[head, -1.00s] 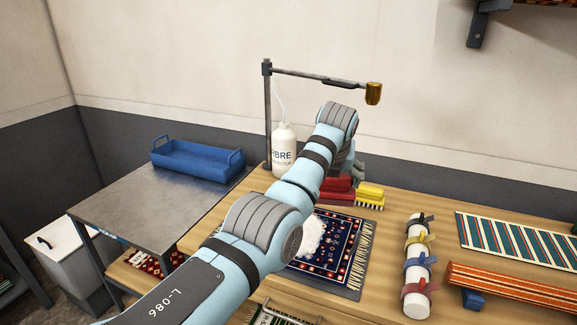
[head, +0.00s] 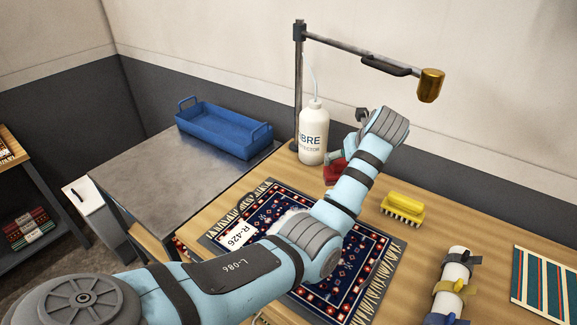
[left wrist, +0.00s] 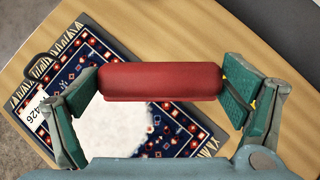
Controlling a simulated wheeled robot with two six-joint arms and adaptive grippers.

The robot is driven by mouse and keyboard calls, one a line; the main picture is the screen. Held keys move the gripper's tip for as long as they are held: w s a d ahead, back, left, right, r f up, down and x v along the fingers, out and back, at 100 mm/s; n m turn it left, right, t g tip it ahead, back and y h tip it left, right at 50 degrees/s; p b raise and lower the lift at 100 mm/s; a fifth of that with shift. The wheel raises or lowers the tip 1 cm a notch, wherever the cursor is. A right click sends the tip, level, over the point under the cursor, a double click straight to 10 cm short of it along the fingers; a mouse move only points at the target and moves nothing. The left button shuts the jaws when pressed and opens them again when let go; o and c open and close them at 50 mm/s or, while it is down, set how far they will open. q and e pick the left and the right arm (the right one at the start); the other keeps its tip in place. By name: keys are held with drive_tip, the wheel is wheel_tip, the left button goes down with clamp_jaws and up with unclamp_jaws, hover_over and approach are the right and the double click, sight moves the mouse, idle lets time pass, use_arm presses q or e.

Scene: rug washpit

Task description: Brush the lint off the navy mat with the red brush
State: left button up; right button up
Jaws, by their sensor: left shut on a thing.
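The navy mat (head: 352,262) lies on the wooden bench, with red-and-white patterning, pale fringes and a white tag reading R-426 (head: 239,234). White lint (head: 288,222) is heaped on its middle, partly hidden by my left arm; the lint also shows in the left wrist view (left wrist: 112,135). My left gripper (head: 347,157) is beyond the mat's far edge, near the white bottle. It is shut on the red brush (head: 333,174). In the left wrist view the red brush (left wrist: 160,80) spans between both fingers, its bristles hidden. My right gripper is not in view.
A white bottle (head: 313,135) stands by a post with an overhead arm (head: 365,60). A yellow brush (head: 404,206) and a strapped white roll (head: 454,275) are on the right. A blue tray (head: 222,133) sits on the grey table at left.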

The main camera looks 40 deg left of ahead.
use_arm(q)
drive_tip(key=s+a+f+n+g+y+p, duration=0.2)
drive_tip(key=s+a+n+g+y+p, duration=0.3)
drive_tip(key=s+a+n, duration=0.55)
use_arm(e)
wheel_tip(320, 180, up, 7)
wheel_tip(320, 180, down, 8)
drive_tip(key=b, duration=0.7)
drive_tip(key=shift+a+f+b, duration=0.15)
drive_tip(key=shift+b, duration=0.15)
use_arm(q)
drive_tip(key=shift+m+g+h, duration=0.3)
drive_tip(key=shift+m+g, duration=0.05)
drive_tip(key=shift+g, duration=0.05)
drive_tip(key=s+f, duration=0.2)
drive_tip(key=f, duration=0.1)
drive_tip(key=s+f, duration=0.1)
drive_tip(key=shift+s+a+f, duration=0.1)
drive_tip(key=shift+f, duration=0.25)
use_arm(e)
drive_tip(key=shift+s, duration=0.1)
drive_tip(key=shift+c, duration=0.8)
